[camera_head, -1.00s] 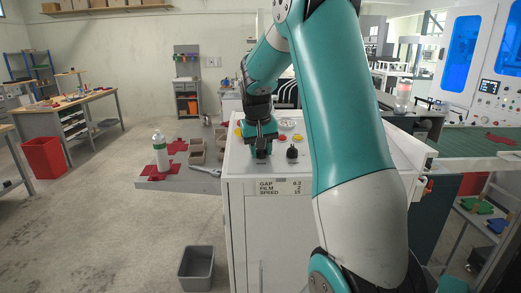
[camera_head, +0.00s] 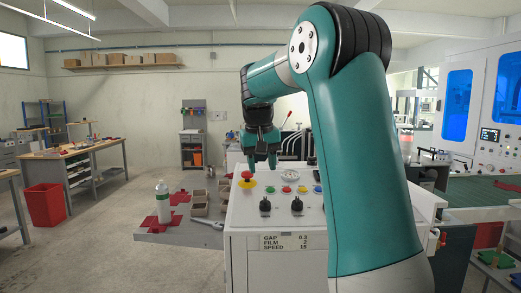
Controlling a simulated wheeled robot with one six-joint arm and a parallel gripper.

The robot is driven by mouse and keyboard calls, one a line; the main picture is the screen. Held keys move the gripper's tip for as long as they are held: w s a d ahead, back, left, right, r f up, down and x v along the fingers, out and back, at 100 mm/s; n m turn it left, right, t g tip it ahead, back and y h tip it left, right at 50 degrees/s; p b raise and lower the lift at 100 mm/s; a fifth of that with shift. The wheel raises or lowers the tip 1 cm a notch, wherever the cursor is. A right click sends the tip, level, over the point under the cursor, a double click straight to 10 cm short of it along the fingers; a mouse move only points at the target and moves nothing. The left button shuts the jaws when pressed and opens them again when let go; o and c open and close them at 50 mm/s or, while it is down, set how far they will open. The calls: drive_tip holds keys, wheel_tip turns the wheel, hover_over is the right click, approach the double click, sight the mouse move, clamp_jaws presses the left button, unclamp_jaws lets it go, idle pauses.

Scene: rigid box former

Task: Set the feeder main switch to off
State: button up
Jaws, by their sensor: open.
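The white control cabinet (camera_head: 275,268) stands in the middle with a sloped panel on top. Two black rotary switches sit on it, a left one (camera_head: 265,206) and a right one (camera_head: 297,205). Both show upright-looking handles; I cannot read which is the feeder main switch, nor their exact settings. My gripper (camera_head: 262,166) hangs above the back of the panel, fingers down, open and empty. It is apart from both switches, which are in plain sight.
A red mushroom button (camera_head: 247,176) on yellow, small coloured buttons (camera_head: 286,189) and a round dial (camera_head: 289,176) share the panel. A label plate (camera_head: 287,243) reads gap, film and speed. A bottle (camera_head: 162,200) and brown bins (camera_head: 200,203) stand on the low table at left.

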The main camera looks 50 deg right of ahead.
drive_tip(key=r, duration=0.2)
drive_tip(key=a+r+p, duration=0.1)
drive_tip(key=r, duration=0.2)
drive_tip(key=shift+s+r, duration=0.2)
drive_tip(key=shift+r, duration=0.1)
drive_tip(key=s+a+f+n+y+b, duration=0.1)
drive_tip(key=a+f+n, duration=0.2)
drive_tip(key=a+f, duration=0.35)
drive_tip(key=s+a+f+n+t+y+b, duration=0.1)
drive_tip(key=s+a+f+n+b, duration=0.15)
drive_tip(key=a, duration=0.75)
drive_tip(key=s+a+f+n+b, duration=0.1)
drive_tip(key=a+f+n, duration=0.35)
drive_tip(key=a, duration=0.35)
drive_tip(key=s+a+f+n+g+y+b, duration=0.1)
drive_tip(key=s+a+f+n+y, duration=0.1)
drive_tip(key=s+a+f, duration=0.2)
drive_tip(key=s+a+f+n+y, duration=0.2)
drive_tip(key=s+a+f, duration=0.1)
drive_tip(key=s+a, duration=0.6)
drive_tip(key=shift+s+a+f+n+g+b, duration=0.35)
drive_tip(key=shift+s+f+n+g+b, duration=0.05)
drive_tip(key=shift+s, duration=0.45)
